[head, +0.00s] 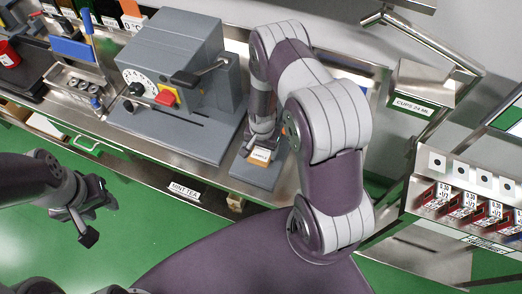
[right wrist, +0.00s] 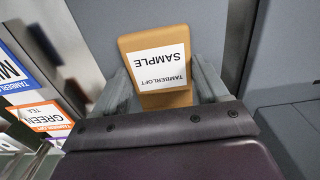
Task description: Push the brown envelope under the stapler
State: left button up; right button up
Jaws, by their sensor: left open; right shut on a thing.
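The brown envelope (head: 259,155) with a white SAMPLE label is at the tip of my right gripper (head: 262,141), over a grey base at the counter's front edge. In the right wrist view the envelope (right wrist: 157,97) is upright in the picture between the two fingers, which are shut on it. The grey device with that base (head: 253,175), which looks like the stapler, is mostly hidden behind my right arm. I cannot tell how far the envelope reaches under its head. My left gripper (head: 93,219) is open and empty, in front of the counter over the green floor.
A large grey machine (head: 175,70) with a dial, a red and yellow knob and a lever stands left of the envelope. A blue-handled metal rack (head: 78,80) is further left.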

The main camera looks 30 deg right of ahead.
jog(key=shift+w+d+r, duration=0.15)
jog(key=shift+w+r, duration=0.05)
jog(key=shift+w, duration=0.2)
jog(key=o, duration=1.1)
jog(key=shift+w+r, duration=0.1)
jog(key=shift+w, duration=0.05)
jog(key=shift+c, duration=0.2)
notch_tip(320, 180, up, 8)
jog(key=b, duration=0.2)
notch_tip(320, 180, up, 4)
send_over(262, 151)
jog(key=shift+r+b, duration=0.1)
jog(key=shift+b, duration=0.3)
